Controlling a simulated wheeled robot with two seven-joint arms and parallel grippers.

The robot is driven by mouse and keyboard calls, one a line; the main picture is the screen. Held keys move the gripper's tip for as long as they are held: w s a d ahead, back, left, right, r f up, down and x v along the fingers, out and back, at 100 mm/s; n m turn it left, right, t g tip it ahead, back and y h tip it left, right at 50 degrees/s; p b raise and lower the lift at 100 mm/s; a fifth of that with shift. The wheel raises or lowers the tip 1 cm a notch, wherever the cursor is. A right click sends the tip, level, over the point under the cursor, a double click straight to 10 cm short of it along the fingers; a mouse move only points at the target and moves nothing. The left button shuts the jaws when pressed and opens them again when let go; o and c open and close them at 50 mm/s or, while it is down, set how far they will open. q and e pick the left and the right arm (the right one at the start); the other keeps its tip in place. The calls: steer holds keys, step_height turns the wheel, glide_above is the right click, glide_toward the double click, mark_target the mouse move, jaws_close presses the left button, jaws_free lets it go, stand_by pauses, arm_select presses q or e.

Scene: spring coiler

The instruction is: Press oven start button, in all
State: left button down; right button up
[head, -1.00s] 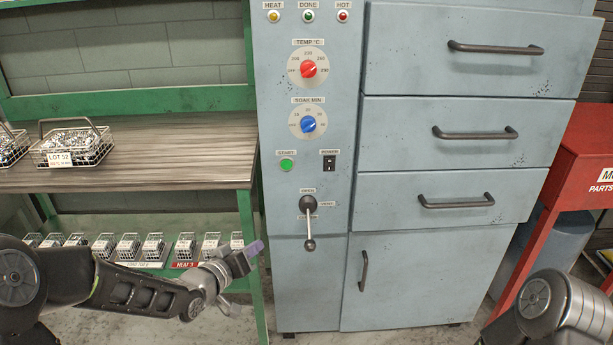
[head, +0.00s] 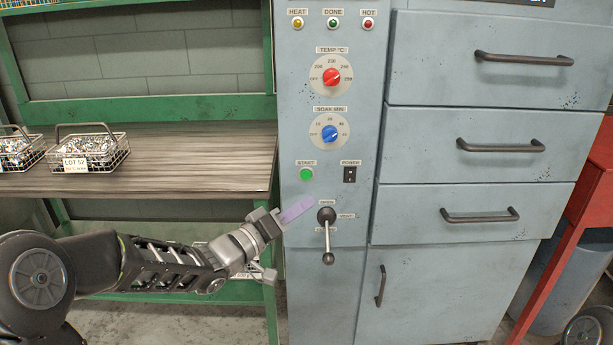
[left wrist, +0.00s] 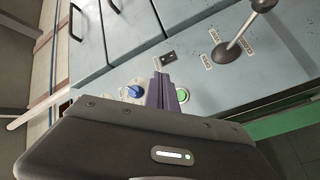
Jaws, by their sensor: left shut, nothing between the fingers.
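The green start button (head: 306,174) is on the oven's light-blue control panel (head: 297,225), under the blue soak dial. My left gripper (head: 297,209) is shut and empty, with its purple fingers just below the button in the head view. A gap between the fingertips and the button is hard to judge. In the left wrist view the shut fingers (left wrist: 162,91) stand in front of the panel, and the button (left wrist: 182,95) shows just right of them, partly hidden. My right gripper is in neither view.
The black power switch (head: 349,174) is right of the button. A vent lever (head: 327,238) hangs below it, near my fingers. The red temperature dial (head: 331,77) and blue soak dial (head: 330,132) are above. A wire basket (head: 88,152) stands on the bench at left.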

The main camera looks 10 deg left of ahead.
mark_target(306, 175)
arm_select(q)
steer(key=shift+w+a+p, duration=0.25)
steer(key=shift+w+a, duration=0.1)
steer(key=shift+w, duration=1.05)
steer(key=shift+w+a+p, duration=0.2)
steer(key=shift+w+a, duration=0.2)
steer(key=shift+w, duration=1.05)
steer(key=shift+w+a+p, duration=0.25)
steer(key=shift+w+a, duration=0.1)
steer(key=shift+w, duration=1.05)
steer(key=shift+w, duration=0.1)
steer(key=shift+w+r, duration=0.1)
steer(key=shift+w+a+p, duration=0.1)
steer(key=shift+w+p, duration=0.05)
steer(key=shift+p, duration=0.15)
steer(key=shift+w+a, duration=0.1)
steer(key=shift+w, duration=0.3)
steer(key=shift+s, duration=0.15)
steer(key=shift+s+d, duration=0.2)
steer(key=shift+s, duration=0.45)
